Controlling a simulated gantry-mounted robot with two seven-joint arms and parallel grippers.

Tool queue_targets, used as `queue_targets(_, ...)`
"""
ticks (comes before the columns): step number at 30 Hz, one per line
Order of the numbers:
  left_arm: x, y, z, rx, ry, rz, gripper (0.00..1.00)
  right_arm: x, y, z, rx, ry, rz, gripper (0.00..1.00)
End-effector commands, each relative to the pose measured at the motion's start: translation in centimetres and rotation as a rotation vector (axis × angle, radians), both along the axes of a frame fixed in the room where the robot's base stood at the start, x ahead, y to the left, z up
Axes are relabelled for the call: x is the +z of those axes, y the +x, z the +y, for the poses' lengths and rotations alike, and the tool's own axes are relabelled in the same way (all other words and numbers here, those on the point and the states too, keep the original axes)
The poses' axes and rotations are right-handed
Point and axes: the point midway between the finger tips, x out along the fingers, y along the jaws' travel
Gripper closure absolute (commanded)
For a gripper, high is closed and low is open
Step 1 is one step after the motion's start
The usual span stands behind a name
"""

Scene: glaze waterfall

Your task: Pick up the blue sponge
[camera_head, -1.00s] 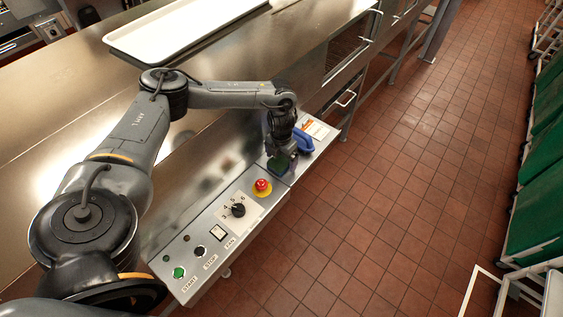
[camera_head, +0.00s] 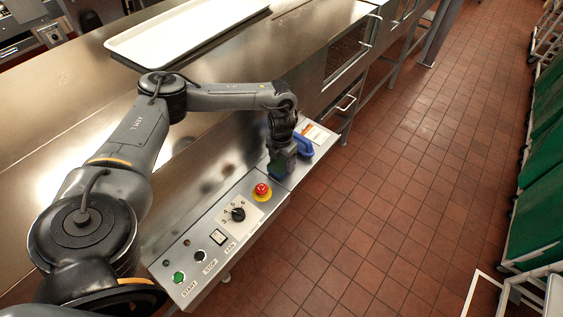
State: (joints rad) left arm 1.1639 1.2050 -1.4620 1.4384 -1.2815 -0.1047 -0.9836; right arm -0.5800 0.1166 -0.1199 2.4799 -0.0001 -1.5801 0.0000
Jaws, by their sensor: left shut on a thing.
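My left gripper (camera_head: 282,156) points down over the far end of the control panel, beside the white label. My right gripper is not in view.
The panel (camera_head: 215,224) has a red emergency button (camera_head: 262,190), a dial (camera_head: 238,214) and a green start button (camera_head: 179,277). A white tray (camera_head: 185,32) lies on the steel counter (camera_head: 50,100). Green carts (camera_head: 535,190) stand at right. The tiled floor (camera_head: 400,200) between is clear.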

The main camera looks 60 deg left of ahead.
Motion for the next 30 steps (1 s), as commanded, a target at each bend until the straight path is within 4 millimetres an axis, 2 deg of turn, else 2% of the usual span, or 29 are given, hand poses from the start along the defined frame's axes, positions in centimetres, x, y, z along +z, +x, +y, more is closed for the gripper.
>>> queue_targets(5,3.1,0.1,0.0,0.001,0.0,-0.004,0.65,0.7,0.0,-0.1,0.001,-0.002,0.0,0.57)
queue_targets(15,7.0,-1.4,-6.9,-0.005,-0.001,-0.001,0.65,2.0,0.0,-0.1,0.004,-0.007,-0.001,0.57)
queue_targets(18,8.4,-1.7,-8.5,-0.005,-0.001,-0.001,0.65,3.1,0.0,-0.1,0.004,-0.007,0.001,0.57)
queue_targets(24,9.4,-2.2,-10.5,-0.001,0.0,-0.001,0.65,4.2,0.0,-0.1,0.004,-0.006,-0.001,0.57)
queue_targets(30,9.7,-2.4,-11.4,0.0,0.0,0.0,0.65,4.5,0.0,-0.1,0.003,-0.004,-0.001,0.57)
